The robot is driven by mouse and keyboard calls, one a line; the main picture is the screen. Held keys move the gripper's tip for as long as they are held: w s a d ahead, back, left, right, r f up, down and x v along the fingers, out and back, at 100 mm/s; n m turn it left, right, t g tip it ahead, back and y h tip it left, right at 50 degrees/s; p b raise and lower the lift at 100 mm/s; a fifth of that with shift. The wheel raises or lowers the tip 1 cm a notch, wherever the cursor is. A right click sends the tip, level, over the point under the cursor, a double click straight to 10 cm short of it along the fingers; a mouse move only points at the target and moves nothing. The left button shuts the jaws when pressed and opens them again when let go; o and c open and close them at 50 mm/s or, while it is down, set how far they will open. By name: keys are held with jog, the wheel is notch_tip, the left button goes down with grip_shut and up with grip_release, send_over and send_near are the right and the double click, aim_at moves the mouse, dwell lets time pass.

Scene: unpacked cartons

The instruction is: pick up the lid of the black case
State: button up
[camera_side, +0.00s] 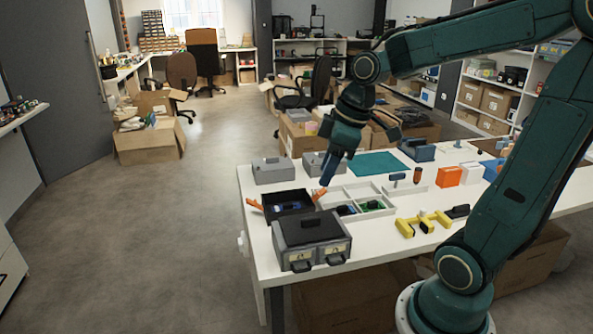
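A black case (288,213) sits near the left edge of the white table, with its open top showing a dark inside and something blue in it. An orange piece (255,204) sticks out at its left side and another orange piece (319,194) at its right side. I cannot make out a separate lid on the case. My gripper (326,183) points down just above and right of the case, close to the right orange piece. Whether it touches that piece, and how far its fingers are apart, is too small to tell.
A grey two-drawer box (312,240) stands directly in front of the case. Grey boxes (272,170) stand behind it. A white divided tray (372,193) with small parts lies to the right. Yellow pieces (424,223) lie farther right. The table's left edge is close by.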

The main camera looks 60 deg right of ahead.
jog(key=w+d+f+n+y, duration=0.1)
jog(key=w+d+f+n, duration=0.2)
jog(key=d, duration=0.4)
jog(key=n+y, duration=0.1)
jog(key=y, duration=0.1)
send_near(311, 218)
jog(key=shift+x, duration=1.7)
jog(key=shift+a, duration=0.15)
jog(key=shift+x, duration=2.55)
jog(key=shift+d, duration=0.2)
grip_shut()
